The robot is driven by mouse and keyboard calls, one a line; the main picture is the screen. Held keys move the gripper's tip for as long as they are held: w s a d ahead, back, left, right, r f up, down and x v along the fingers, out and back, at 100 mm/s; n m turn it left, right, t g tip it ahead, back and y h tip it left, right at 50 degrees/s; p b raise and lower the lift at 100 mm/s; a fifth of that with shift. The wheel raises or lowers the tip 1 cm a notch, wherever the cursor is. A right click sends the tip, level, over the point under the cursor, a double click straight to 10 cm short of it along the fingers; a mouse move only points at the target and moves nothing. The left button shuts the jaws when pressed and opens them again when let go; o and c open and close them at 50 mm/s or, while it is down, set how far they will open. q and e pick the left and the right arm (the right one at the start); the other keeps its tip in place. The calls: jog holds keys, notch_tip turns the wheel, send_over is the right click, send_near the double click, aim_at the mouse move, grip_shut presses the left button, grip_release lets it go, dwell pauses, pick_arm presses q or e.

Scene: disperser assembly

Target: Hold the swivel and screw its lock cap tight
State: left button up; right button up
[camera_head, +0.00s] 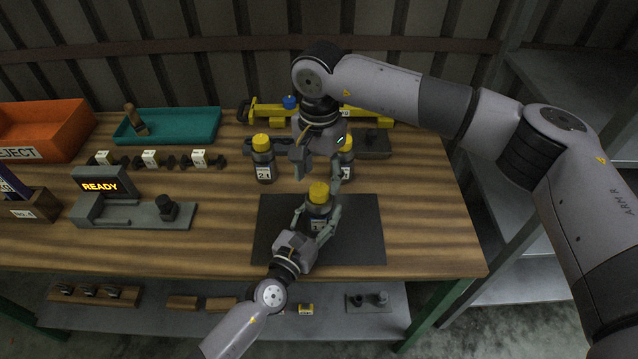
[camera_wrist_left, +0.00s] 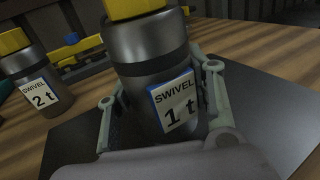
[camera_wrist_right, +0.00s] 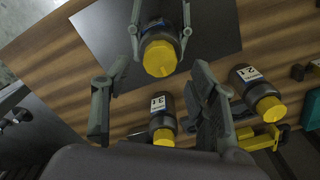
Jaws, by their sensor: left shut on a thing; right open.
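The 1 t swivel (camera_head: 319,209) is a dark grey cylinder with a yellow lock cap (camera_head: 318,192). It stands upright on the dark mat (camera_head: 361,234); its "SWIVEL 1 t" label shows in the left wrist view (camera_wrist_left: 176,103). My left gripper (camera_head: 318,214) is shut around the swivel's body from the front. The cap sits on top; how tight it is, I cannot tell. My right gripper (camera_head: 319,170) is open and empty, pointing down, above and slightly behind the cap. In the right wrist view the cap (camera_wrist_right: 160,58) lies between and beyond its fingers.
The 2 t swivel (camera_head: 263,161) and 3 t swivel (camera_wrist_right: 162,119), both yellow-capped, stand behind the mat. A fixture reading READY (camera_head: 100,186), a teal tray (camera_head: 190,125) and an orange reject bin (camera_head: 45,125) are at left. The mat's right part is clear.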

aim_at(319, 189)
jog(key=shift+f, duration=1.7)
jog(key=shift+c, duration=0.5)
jog(key=c, duration=1.1)
jog(key=shift+o, duration=0.2)
